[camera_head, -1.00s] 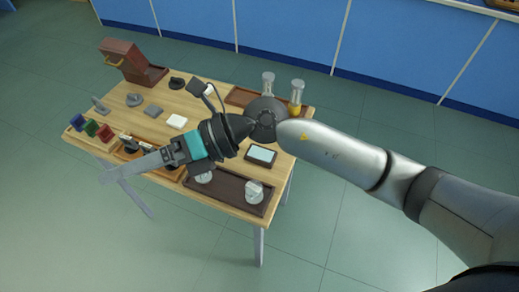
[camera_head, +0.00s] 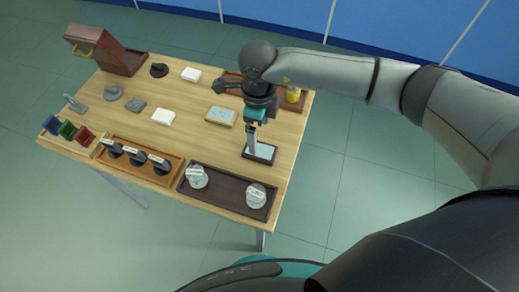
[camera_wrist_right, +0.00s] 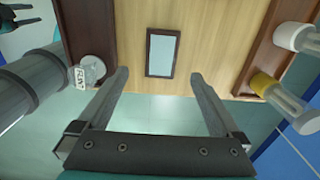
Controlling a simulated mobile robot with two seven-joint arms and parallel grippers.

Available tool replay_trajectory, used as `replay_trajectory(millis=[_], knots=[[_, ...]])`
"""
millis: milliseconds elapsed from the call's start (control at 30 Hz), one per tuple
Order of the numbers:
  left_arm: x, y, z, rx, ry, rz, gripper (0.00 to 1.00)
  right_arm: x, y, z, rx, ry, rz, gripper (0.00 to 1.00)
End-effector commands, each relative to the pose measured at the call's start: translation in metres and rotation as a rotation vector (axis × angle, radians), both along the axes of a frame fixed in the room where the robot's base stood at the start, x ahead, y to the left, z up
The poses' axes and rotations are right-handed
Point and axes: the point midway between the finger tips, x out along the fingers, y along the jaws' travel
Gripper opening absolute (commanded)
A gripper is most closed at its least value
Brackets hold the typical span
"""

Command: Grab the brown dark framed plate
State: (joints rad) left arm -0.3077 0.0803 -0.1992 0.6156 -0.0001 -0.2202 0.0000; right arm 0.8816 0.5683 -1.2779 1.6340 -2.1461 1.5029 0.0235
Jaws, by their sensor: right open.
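The dark brown framed plate (camera_head: 265,153), with a pale blue-grey middle, lies flat on the wooden table near its right edge. In the right wrist view the plate (camera_wrist_right: 162,53) is whole, just ahead of the fingertips and roughly centred between them. My right gripper (camera_head: 252,140) points down over the plate and partly hides it in the head view. Its two fingers are spread and empty in the right wrist view (camera_wrist_right: 158,78).
A dark tray (camera_head: 228,200) with two labelled glass pieces is at the front right. Another brown tray (camera_wrist_right: 255,50) holds upright cylinders, one yellow-based. A light-framed plate (camera_head: 221,116), white blocks, dark knobs in a wooden tray (camera_head: 172,177) and a brown box (camera_head: 120,60) stand further left.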

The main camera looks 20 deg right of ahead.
Motion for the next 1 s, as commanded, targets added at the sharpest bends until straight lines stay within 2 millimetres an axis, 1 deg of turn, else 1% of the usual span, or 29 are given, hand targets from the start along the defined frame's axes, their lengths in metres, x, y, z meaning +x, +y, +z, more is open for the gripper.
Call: replay_trajectory(millis=[33, 100, 200, 367, 600, 667, 767, 967, 1000], knots=[[-0.001, 0.000, -0.002, 0.000, 0.001, 0.000, 0.42, -0.001, 0.000, -0.012, 0.000, 0.004, -0.001, 1.00], [0.000, 0.000, -0.003, 0.000, 0.001, 0.000, 0.42, 0.000, 0.001, -0.022, 0.001, 0.002, -0.001, 1.00], [0.001, 0.000, -0.004, 0.000, -0.001, 0.000, 0.42, 0.000, 0.001, -0.032, 0.003, 0.001, 0.000, 1.00], [0.005, 0.000, -0.005, 0.000, -0.007, -0.001, 0.42, 0.000, 0.000, -0.041, 0.002, 0.001, 0.000, 1.00], [0.010, -0.001, -0.009, -0.001, -0.015, -0.001, 0.42, 0.000, -0.003, -0.076, 0.002, 0.002, -0.001, 1.00], [0.010, -0.001, -0.010, -0.001, -0.016, -0.001, 0.42, 0.000, -0.003, -0.083, 0.002, 0.001, 0.000, 1.00], [0.010, -0.001, -0.011, -0.001, -0.016, -0.001, 0.42, 0.000, -0.002, -0.088, 0.003, 0.001, 0.001, 1.00], [0.010, -0.001, -0.011, -0.001, -0.016, -0.001, 0.42, 0.001, -0.003, -0.088, 0.004, 0.000, 0.001, 1.00], [0.010, -0.001, -0.011, -0.002, -0.016, -0.001, 0.42, 0.001, -0.003, -0.088, 0.004, 0.000, 0.001, 0.98]])
